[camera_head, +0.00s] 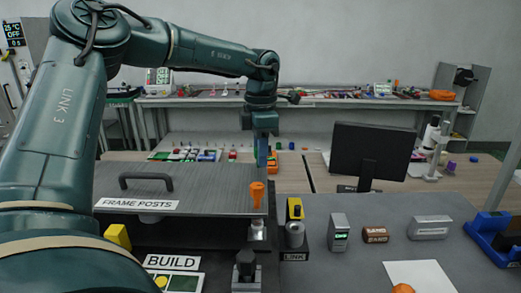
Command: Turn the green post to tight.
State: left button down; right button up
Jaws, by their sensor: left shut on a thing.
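My left gripper (263,165) hangs down from the arm at the centre of the view, with its blue fingers close together. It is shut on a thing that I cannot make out. Just below the fingertips is an orange, cone-like handle (257,195); I cannot tell whether they touch it. The handle stands upright above a short silver post (257,229) at the right edge of the grey panel marked FRAME POSTS (190,185). I cannot make out a green post. My right gripper is out of view.
A yellow-topped block and silver cylinder (295,235) marked LINK stand right of the post. A black knob (245,264) is in front. Further right are a small silver box (339,232), a brown block (375,234) and a blue dispenser (490,240). A monitor (370,152) stands behind.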

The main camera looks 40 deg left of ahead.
pick_arm(q)
jog(key=shift+r+m, duration=0.1)
jog(key=shift+m, duration=1.4)
jog(key=c, duration=1.3)
grip_release()
notch_tip(320, 180, up, 13)
jog(key=shift+r, duration=0.1)
